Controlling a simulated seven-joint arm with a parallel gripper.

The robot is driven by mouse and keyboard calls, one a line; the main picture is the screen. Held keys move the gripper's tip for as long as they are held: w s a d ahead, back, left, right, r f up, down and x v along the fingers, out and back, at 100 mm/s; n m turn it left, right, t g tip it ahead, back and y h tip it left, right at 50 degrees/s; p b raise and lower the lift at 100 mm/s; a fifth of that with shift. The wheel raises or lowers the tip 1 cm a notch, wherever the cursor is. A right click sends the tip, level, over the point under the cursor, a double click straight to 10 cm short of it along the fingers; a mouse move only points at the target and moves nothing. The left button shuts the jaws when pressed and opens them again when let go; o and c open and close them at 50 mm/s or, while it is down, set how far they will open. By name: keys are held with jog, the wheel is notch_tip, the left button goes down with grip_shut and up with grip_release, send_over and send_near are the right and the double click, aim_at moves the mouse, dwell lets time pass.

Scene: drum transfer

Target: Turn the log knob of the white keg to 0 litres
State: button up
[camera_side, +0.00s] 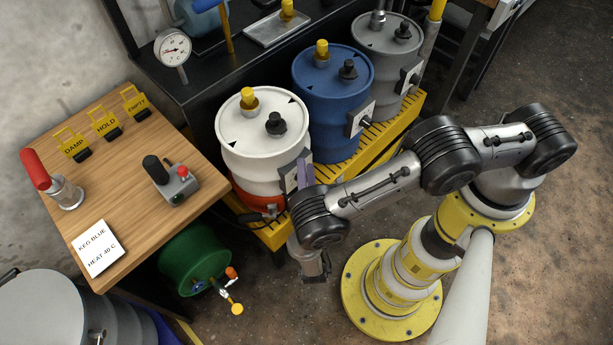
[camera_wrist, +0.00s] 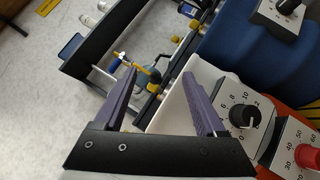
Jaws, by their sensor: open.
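The white keg (camera_side: 262,150) stands at the left end of the yellow slatted rack, with an orange-red band low on it. In the wrist view its white dial plate carries a black knob (camera_wrist: 244,117) with a pale pointer and numerals around it; I cannot surely read its setting. A red knob (camera_wrist: 305,152) with larger numerals sits beside it, cut by the frame edge. My gripper (camera_side: 304,168) is in front of the keg's plate, hiding part of it. In the wrist view my gripper (camera_wrist: 159,74) is open and empty, its purple fingers apart and the black knob right of the right finger.
The blue keg (camera_side: 331,105) and grey keg (camera_side: 385,70) stand on the yellow rack (camera_side: 375,155), each with a side plate. A wooden table (camera_side: 125,190) at left holds a red-handled lever, a control box and a note card. A green drum (camera_side: 195,258) lies below.

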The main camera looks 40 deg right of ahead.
notch_tip(320, 180, up, 11)
jog(key=w+a+m+g+y, duration=0.35)
jog(key=w+m+y, duration=0.45)
jog(key=w+y, duration=0.6)
jog(key=s+d+m+g+y, duration=0.3)
jog(key=s+d+m+g, duration=0.2)
jog(key=s+d+g, duration=0.7)
jog(key=w+a+f+t, duration=0.1)
jog(key=f, duration=0.6)
jog(key=a+f+t, duration=0.1)
jog(key=f, duration=0.7)
jog(key=w+a+f+t, duration=0.1)
jog(key=f, duration=0.6)
jog(key=shift+w+a+f+m, duration=0.3)
jog(key=shift+a+f, duration=0.1)
grip_shut()
